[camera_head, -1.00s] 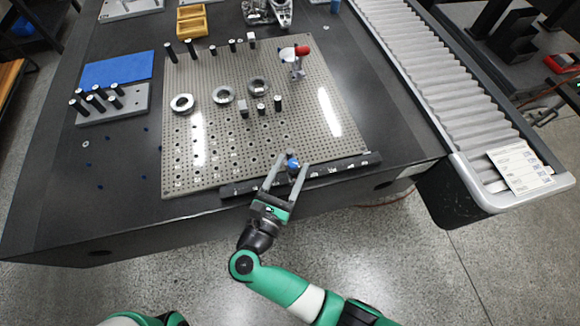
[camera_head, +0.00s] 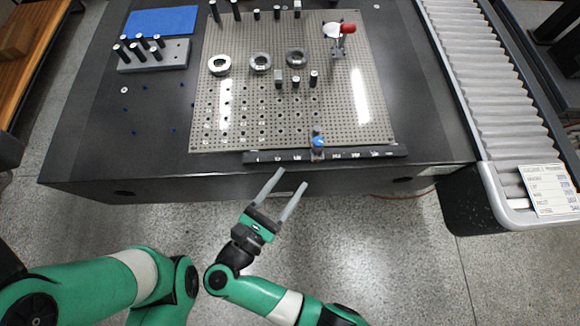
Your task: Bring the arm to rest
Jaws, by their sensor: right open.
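My right gripper (camera_head: 286,189) is open and empty, in front of the table's front edge and over the floor. Its two pale fingers point up and to the right in the picture. A blue-topped piece (camera_head: 318,142) stands in the dark labelled rack (camera_head: 270,156) at the front of the perforated plate, beyond the gripper and apart from it. Green and white links of my left arm show at the lower left, but my left gripper cannot be made out.
The perforated plate (camera_head: 240,128) on the dark table (camera_head: 110,160) carries several rings, dark pins and a red-tipped clamp (camera_head: 347,28). A block with pins (camera_head: 165,58) and a blue mat (camera_head: 160,21) lie at left. A roller conveyor (camera_head: 480,80) runs at right. The floor (camera_head: 390,250) in front is open.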

